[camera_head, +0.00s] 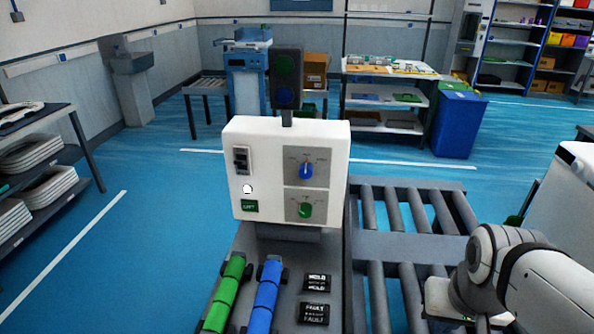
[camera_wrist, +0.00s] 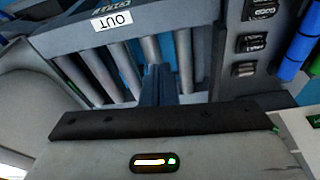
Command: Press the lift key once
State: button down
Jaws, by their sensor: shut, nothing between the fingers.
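The white control box (camera_head: 230,150) stands in the middle of the head view, its front facing me. A green label reading LIFT (camera_head: 249,206) is at its lower left. A small round white key (camera_head: 247,188) sits just above that label. My gripper shows in the wrist view, its fingers (camera_wrist: 156,72) together and empty, pointing over the roller conveyor. In the head view my arm is at the lower right, well apart from the box, and the fingertips cannot be made out there. The lift key is not in the wrist view.
The box also carries a black switch (camera_head: 241,160), a blue knob (camera_head: 306,170) and a green knob (camera_head: 305,210). A dark signal lamp (camera_head: 287,78) rises behind it. Green (camera_head: 225,293) and blue (camera_head: 266,295) cylinders lie in front. A roller conveyor (camera_head: 410,245) separates box and arm.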

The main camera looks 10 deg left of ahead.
jog(key=w+a+f+m+t+y+b, duration=0.1)
jog(key=w+a+f+m+t+y, duration=0.15)
jog(key=w+a, duration=0.6)
jog(key=w+a+f+m+t+y, duration=0.1)
jog(key=w+a+m+t, duration=0.15)
jog(key=w+a, duration=0.55)
jog(key=s+a+f+m+t+y+b, duration=0.1)
jog(key=a+f+m+y, duration=0.2)
jog(key=a, duration=2.3)
jog(key=m+y, duration=0.3)
jog(key=m, duration=0.1)
jog(key=shift+f, duration=0.2)
jog(key=shift+a, duration=0.1)
